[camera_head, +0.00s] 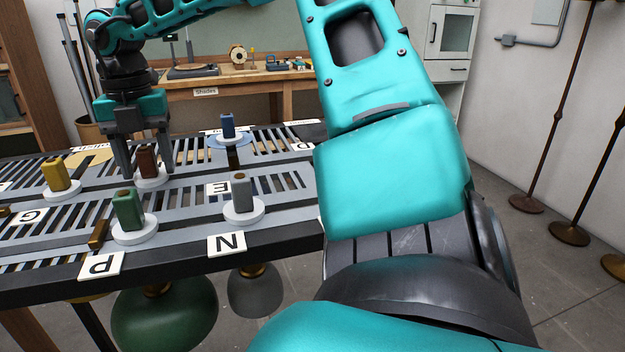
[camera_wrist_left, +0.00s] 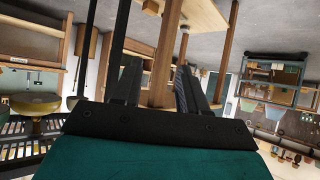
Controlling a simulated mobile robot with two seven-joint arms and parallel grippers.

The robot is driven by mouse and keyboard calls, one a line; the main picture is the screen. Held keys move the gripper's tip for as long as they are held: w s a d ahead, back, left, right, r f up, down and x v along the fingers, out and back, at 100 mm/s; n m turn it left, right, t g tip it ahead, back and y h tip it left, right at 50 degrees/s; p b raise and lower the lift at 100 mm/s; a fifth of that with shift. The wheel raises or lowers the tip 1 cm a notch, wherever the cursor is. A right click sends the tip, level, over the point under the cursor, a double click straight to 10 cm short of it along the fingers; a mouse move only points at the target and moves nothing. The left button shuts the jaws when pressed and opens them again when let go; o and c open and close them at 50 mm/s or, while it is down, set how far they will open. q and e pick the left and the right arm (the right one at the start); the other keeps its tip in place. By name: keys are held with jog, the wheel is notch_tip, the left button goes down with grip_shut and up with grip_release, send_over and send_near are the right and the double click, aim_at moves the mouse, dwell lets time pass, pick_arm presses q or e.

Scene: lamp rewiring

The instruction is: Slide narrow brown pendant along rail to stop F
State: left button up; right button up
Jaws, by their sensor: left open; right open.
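The brown block (camera_head: 147,158) on its white disc (camera_head: 151,180) stands upright on the slotted rail table at left of the head view. It is the top of the brown pendant; I cannot see its shade below the table. My right gripper (camera_head: 143,166) points down over it, open, with one finger on each side of the block. I cannot tell whether the fingers touch it. My left gripper (camera_wrist_left: 158,78) shows only in the left wrist view, open with nothing between its fingers. I cannot make out a label F on the table.
A green block (camera_head: 127,208), grey block (camera_head: 241,192), yellow block (camera_head: 55,174) and blue block (camera_head: 228,126) stand on the slotted table. Green (camera_head: 165,315) and grey shades (camera_head: 255,291) hang below. Label E (camera_head: 217,188) lies right of the brown block. My right arm covers the table's right side.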

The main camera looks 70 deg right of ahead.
dwell(0.3)
jog(key=shift+w+r, duration=0.1)
jog(key=shift+r, duration=0.65)
notch_tip(320, 180, up, 10)
jog(key=shift+r+p, duration=0.15)
jog(key=shift+p, duration=0.85)
pick_arm(q)
jog(key=shift+s+a+f+y, duration=0.15)
jog(key=shift+s+a+f, duration=0.1)
jog(key=shift+a, duration=0.15)
jog(key=shift+s+a+f+y, duration=0.15)
jog(key=shift+s+a, duration=0.05)
jog(key=shift+a, duration=0.2)
pick_arm(e)
jog(key=shift+r, duration=0.55)
